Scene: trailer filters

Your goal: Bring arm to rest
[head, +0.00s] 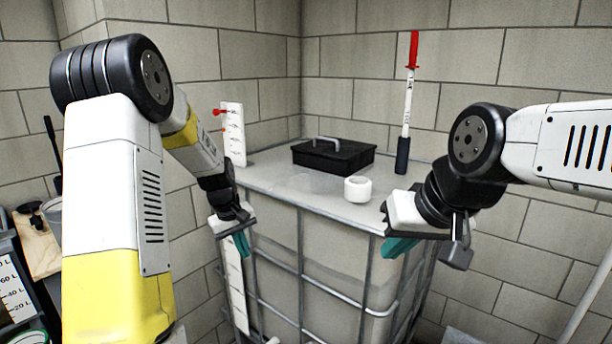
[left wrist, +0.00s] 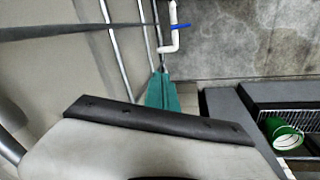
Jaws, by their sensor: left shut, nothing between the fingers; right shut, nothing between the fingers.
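My left gripper (head: 241,245) has teal fingers and hangs at the left front of the caged tank, shut and empty. Its teal fingertips also show in the left wrist view (left wrist: 163,90), in front of the tank's metal bars. My right gripper (head: 398,247) is at the right front of the tank, shut and empty, fingers pointing down and left. My left arm (head: 115,180) is white, black and yellow and fills the left of the head view. My right arm (head: 560,145) comes in from the right edge.
The tank top (head: 270,180) carries a black lidded box (head: 333,157), a white roll (head: 357,189) and an upright tool with a red tip (head: 408,110). A white strip with red pegs (head: 232,135) stands behind. A white pipe with a blue handle (left wrist: 174,28) and a green ring (left wrist: 284,134) lie low.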

